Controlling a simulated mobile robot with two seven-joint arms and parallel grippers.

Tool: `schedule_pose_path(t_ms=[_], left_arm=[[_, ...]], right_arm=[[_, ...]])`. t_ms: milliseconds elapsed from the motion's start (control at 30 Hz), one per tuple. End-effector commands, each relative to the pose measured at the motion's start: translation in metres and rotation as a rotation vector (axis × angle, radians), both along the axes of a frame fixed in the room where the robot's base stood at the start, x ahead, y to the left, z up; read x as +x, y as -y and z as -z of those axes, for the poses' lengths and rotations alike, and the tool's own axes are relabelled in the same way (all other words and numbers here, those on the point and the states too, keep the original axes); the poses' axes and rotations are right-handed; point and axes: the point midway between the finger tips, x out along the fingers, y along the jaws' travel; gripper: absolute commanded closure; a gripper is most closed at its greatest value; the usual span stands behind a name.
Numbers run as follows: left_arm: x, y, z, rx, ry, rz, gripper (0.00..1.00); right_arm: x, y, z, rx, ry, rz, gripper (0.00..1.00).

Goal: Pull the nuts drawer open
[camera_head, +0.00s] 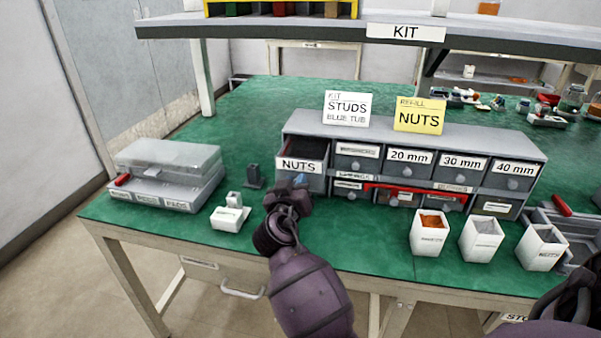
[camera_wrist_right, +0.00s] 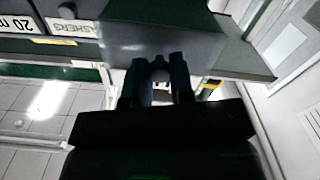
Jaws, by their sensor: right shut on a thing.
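The nuts drawer (camera_head: 299,166) is the top left drawer of the grey cabinet (camera_head: 385,131) on the green table. Its front stands out from the neighbouring drawers, and its dark inside shows from above, so it is partly open. My right gripper (camera_head: 294,186) is at the lower part of its front. In the right wrist view the two dark fingers (camera_wrist_right: 160,80) are shut on the round knob (camera_wrist_right: 159,67) of the grey drawer front (camera_wrist_right: 150,38). In the head view the gripper hides the knob. My left gripper is not in view.
White bins (camera_head: 430,232) stand in front of the cabinet to the right. A clear-lidded case (camera_head: 165,158) and a small white holder (camera_head: 230,218) are to the left. A yellow "REFILL NUTS" card (camera_head: 419,114) stands on the cabinet. A shelf (camera_head: 350,38) hangs over the back.

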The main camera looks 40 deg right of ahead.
Motion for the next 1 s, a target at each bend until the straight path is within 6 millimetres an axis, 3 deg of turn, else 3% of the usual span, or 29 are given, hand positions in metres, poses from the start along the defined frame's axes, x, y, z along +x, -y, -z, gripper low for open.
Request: schedule_pose_path(t_ms=[433, 467, 600, 1000], left_arm=[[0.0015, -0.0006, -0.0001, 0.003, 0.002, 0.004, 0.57], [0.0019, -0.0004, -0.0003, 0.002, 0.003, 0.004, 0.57], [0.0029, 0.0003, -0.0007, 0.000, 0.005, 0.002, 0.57], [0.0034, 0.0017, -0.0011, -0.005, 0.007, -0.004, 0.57]], right_arm=[[-0.0079, -0.0089, 0.0001, 0.001, -0.001, 0.000, 1.00], [-0.0079, -0.0089, 0.0000, 0.001, -0.001, 0.000, 0.75], [-0.0078, -0.0087, -0.0001, 0.000, 0.000, 0.000, 0.53], [-0.0077, -0.0083, -0.0004, 0.000, 0.000, 0.000, 0.52]])
